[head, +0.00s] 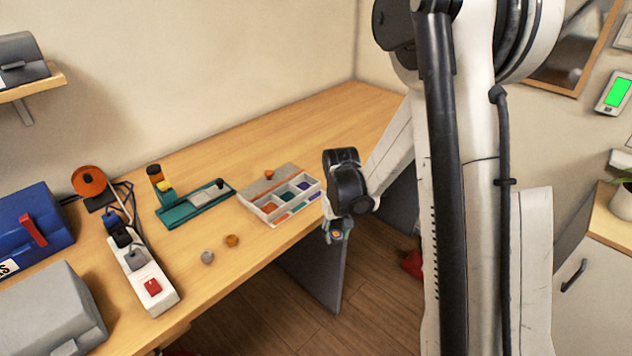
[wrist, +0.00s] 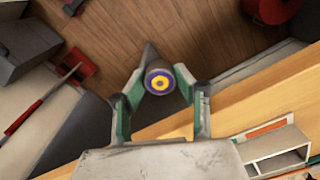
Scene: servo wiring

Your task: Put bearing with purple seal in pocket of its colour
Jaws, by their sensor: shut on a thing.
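My gripper (head: 338,232) hangs off the front edge of the table, right of the pocket tray. The bearing is small and partly hidden by the fingers in the head view. The light grey pocket tray (head: 250,203) lies on the table with orange, teal and purple-blue pockets; a purple-blue pocket (head: 303,186) is at its right end. The tray's corner also shows at lower right in the wrist view (wrist: 258,150).
A grey piece (head: 207,257) and an orange piece (head: 232,240) lie loose on the table. A teal fixture (head: 180,213) stands left of the tray. A power strip (head: 150,280) and a blue toolbox (head: 30,228) are further left. Below my gripper is open floor.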

